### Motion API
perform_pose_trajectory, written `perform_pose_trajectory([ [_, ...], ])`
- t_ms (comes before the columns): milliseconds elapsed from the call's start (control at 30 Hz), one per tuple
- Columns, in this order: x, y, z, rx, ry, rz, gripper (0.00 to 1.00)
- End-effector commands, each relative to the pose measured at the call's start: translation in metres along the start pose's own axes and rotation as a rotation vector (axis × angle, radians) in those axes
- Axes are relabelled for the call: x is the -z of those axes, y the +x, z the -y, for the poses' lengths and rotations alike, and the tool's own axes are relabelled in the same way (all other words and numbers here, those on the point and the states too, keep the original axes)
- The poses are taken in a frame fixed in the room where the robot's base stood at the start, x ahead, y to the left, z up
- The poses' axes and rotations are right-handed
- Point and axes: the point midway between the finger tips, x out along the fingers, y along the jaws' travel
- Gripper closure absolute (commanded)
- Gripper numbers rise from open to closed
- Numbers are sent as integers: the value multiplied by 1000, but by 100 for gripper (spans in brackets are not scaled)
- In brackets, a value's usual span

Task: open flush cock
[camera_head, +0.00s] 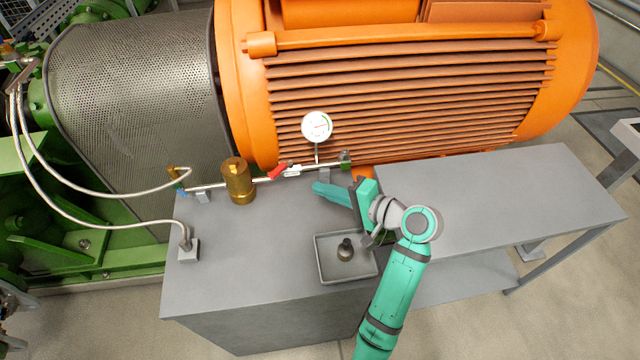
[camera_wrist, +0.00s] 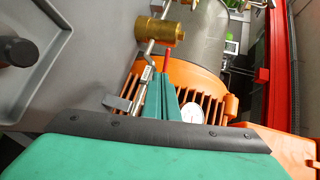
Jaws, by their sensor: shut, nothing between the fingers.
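A thin pipe runs along the back of the grey bench. A valve with a red lever (camera_head: 277,171) and a white tag sits on it, between a brass cylinder (camera_head: 238,182) and the round gauge (camera_head: 317,126). A small blue handle (camera_head: 182,192) is at the pipe's left end. No label tells which is the flush cock. My gripper (camera_head: 318,188) is shut and empty, right of and in front of the red lever, apart from it. In the wrist view my teal fingers (camera_wrist: 162,88) point toward the red lever (camera_wrist: 168,54); the brass cylinder (camera_wrist: 152,30) is beyond.
A grey tray (camera_head: 325,275) with a dark-knobbed part (camera_head: 345,250) stands on the bench below my gripper. The large orange motor (camera_head: 410,85) rises behind the pipe. White hoses (camera_head: 100,190) loop at the left. The bench top is clear at the right and front left.

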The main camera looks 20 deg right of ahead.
Motion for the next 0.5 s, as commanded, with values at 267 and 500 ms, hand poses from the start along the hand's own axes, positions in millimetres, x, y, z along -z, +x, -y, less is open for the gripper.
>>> perform_pose_trajectory([
  [267,0,53,0,0,0,2,100],
  [500,-3,95,6,0,-2,8,100],
])
